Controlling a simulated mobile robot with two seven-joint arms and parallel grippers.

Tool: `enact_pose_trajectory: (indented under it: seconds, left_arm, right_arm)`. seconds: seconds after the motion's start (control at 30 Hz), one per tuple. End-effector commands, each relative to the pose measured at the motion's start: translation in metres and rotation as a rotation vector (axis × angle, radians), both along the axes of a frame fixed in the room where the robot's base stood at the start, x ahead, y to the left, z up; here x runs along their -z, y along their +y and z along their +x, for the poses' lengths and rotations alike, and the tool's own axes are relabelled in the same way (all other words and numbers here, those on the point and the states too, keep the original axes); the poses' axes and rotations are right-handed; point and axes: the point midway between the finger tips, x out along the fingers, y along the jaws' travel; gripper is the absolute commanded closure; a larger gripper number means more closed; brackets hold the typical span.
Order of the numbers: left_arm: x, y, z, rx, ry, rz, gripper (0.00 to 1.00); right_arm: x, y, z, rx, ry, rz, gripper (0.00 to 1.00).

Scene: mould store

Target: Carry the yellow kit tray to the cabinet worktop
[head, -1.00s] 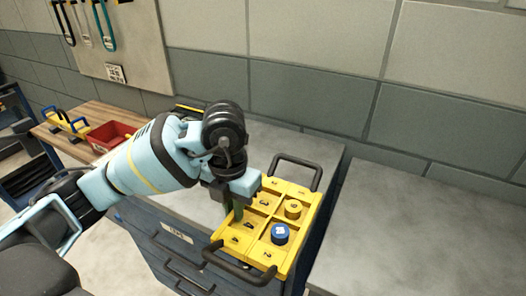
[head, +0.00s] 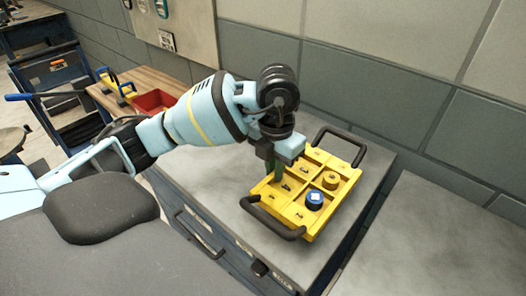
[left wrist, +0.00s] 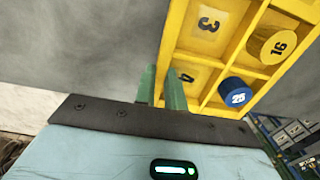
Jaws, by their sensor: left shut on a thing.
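The yellow kit tray (head: 318,222) has two dark handles and several compartments. It is over the grey cabinet worktop (head: 222,190), inside its edges in the head view. I cannot tell whether it rests on it or hangs just above. A yellow round piece (head: 330,180) marked 16 in the left wrist view (left wrist: 278,46) and a blue round piece (head: 314,200) marked 25 in that view (left wrist: 235,92) sit in the tray. My left gripper (head: 274,172) points down, its green fingers (left wrist: 161,85) shut on the tray's left side wall. My right gripper is out of view.
A second grey surface (head: 440,240) lies right of the cabinet, across a gap. A wooden bench (head: 140,85) with a red bin (head: 153,102) and a small yellow carrier (head: 118,84) is at the back left. A block wall (head: 400,110) stands behind.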

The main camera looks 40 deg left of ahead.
Motion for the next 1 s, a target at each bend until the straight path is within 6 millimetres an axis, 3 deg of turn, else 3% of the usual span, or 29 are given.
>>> enact_pose_trajectory:
  seconds: [0.3, 0.5, 1.0]
  left_arm:
    - [0.004, 0.063, 0.033, -0.006, -0.004, 0.000, 1.00]
    - [0.007, 0.092, 0.049, -0.002, -0.004, -0.001, 1.00]
    - [0.014, 0.109, 0.058, 0.001, -0.003, -0.001, 1.00]
  right_arm:
    - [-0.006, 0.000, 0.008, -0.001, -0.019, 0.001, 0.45]
    - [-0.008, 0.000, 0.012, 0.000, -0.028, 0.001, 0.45]
    - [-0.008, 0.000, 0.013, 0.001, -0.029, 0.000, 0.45]
